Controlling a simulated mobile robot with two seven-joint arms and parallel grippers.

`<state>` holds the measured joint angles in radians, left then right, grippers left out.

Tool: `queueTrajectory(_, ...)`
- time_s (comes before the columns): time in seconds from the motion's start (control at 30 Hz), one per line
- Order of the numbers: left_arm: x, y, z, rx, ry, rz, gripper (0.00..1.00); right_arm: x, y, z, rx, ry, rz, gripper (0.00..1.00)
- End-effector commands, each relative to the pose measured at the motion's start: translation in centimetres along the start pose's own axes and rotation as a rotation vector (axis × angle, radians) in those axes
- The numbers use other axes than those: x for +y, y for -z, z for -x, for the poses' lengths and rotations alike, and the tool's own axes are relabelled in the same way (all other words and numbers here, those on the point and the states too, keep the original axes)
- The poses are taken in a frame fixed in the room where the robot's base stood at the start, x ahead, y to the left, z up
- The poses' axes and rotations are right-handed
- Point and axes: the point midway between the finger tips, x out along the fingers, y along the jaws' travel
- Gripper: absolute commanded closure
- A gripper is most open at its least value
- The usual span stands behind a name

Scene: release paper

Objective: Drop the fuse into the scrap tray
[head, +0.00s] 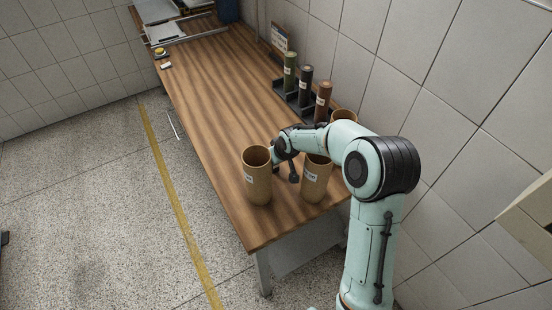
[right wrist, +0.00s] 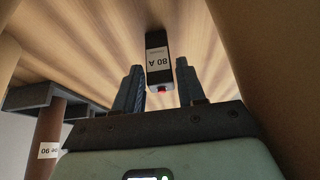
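The fuse (right wrist: 157,60) is a dark block with a white label reading 80 A and a small red spot at its near end. In the right wrist view it is against the wooden tabletop, between and just beyond my right gripper's fingertips. My right gripper (head: 285,168) is low over the near end of the table, between two tan cups. Its fingers are apart, with gaps on both sides of the fuse. I cannot make out the fuse in the head view. A grey tray-like thing (head: 165,33) is at the table's far end; I cannot tell if it is the scrap tray.
One tan cup (head: 257,184) stands left of the gripper, another (head: 316,185) right of it, and a third (head: 344,116) behind. A dark rack (head: 290,97) holds several labelled cylinders along the wall. A small yellow-topped item (head: 160,52) is farther off. The middle of the table (head: 215,90) is clear.

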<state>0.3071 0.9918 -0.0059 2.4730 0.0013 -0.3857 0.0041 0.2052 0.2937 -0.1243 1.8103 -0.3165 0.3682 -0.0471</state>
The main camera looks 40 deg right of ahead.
Motion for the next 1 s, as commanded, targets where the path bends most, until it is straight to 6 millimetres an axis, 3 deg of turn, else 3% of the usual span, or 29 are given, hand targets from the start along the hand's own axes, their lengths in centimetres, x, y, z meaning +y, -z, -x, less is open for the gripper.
queueTrajectory(0.33, 0.1, 0.1, 0.2, 0.001, 0.0, 0.0, 0.32, 0.0, 0.1, 0.2, 0.0, 0.0, 0.0, 0.45)
queueTrajectory(0.47, 0.1, 0.2, 0.3, 0.002, -0.001, -0.001, 0.32, 0.0, 0.3, 1.2, 0.003, 0.0, 0.0, 0.45)
queueTrajectory(0.8, -0.2, -0.2, -0.3, -0.002, 0.001, 0.001, 0.32, 0.0, 0.3, 8.2, 0.005, 0.0, 0.0, 0.45)
queueTrajectory(1.0, -0.2, -0.2, -0.3, -0.003, 0.001, 0.001, 0.32, 0.0, 0.2, 11.3, 0.003, 0.0, 0.0, 0.45)
